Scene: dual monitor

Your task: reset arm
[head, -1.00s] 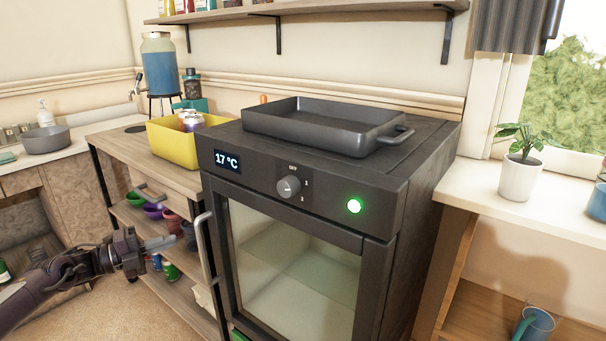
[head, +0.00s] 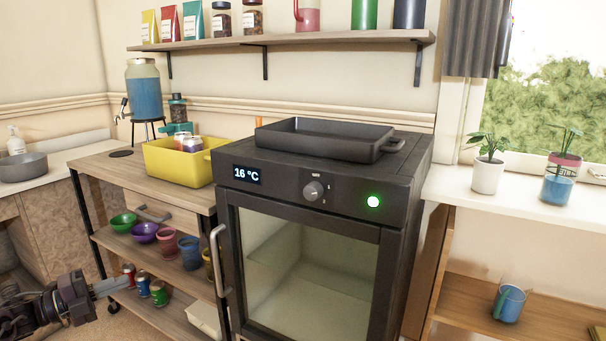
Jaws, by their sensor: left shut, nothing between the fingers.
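My left gripper (head: 110,287) is at the lower left of the head view, in front of the wooden shelf unit. Its fingers are together with nothing between them, pointing right. It is apart from the oven handle (head: 219,275), which lies to its right. My right gripper is not in the view. The dark oven (head: 310,215) stands in the middle with its glass door shut. Its display (head: 247,175) reads 16 °C and a green light (head: 373,202) is on.
A dark baking tray (head: 330,140) lies on the oven. A yellow bin (head: 178,164) with cans stands on the shelf unit, whose lower shelves hold bowls, cups and cans. A blue mug (head: 509,303) and potted plant (head: 488,170) are at right. Floor shows little at lower left.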

